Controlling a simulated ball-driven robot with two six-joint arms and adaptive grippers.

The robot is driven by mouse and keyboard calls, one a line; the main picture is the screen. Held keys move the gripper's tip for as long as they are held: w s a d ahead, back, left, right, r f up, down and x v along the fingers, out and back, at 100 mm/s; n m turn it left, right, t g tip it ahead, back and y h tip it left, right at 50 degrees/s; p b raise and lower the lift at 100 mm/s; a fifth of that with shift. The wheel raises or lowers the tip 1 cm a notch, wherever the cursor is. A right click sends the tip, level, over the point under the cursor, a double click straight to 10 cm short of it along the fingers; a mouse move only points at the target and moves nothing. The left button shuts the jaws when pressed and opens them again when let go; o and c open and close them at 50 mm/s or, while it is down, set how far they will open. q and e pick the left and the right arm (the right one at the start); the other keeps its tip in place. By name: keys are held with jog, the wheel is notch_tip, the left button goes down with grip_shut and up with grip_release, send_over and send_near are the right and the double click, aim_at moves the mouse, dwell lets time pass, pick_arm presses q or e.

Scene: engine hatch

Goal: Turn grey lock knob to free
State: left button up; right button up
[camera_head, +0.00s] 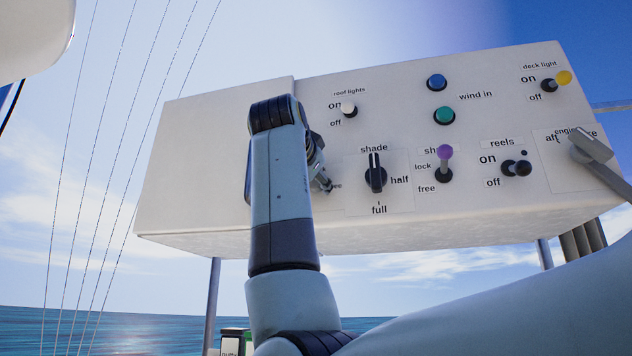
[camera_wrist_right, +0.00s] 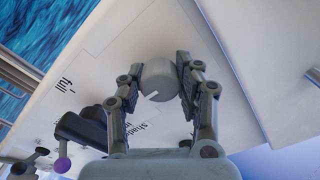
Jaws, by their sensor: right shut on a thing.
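The grey lock knob (camera_wrist_right: 160,79) is a round knob on the white panel in the right wrist view, with a small white mark on its edge. My right gripper (camera_wrist_right: 157,82) has one finger on each side of it and is shut on it. In the head view my right gripper (camera_head: 321,178) is at the panel, left of the shade knob, mostly behind my right forearm. The forearm hides the grey knob there, and only the end of a "free" label shows. I cannot tell which label the knob points to. My left gripper is not in view.
Close right of the gripper is the black shade knob (camera_head: 375,173). Further right are the purple-tipped lever (camera_head: 444,163), the black reels switch (camera_head: 516,168) and the grey engine lever (camera_head: 591,148). The roof lights switch (camera_head: 348,109) is above. The panel's left part is bare.

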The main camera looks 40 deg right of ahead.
jog(key=shift+f, duration=0.15)
jog(key=o, duration=1.2)
jog(key=v, duration=0.7)
jog(key=shift+s+a, duration=0.15)
jog(key=shift+a, duration=0.05)
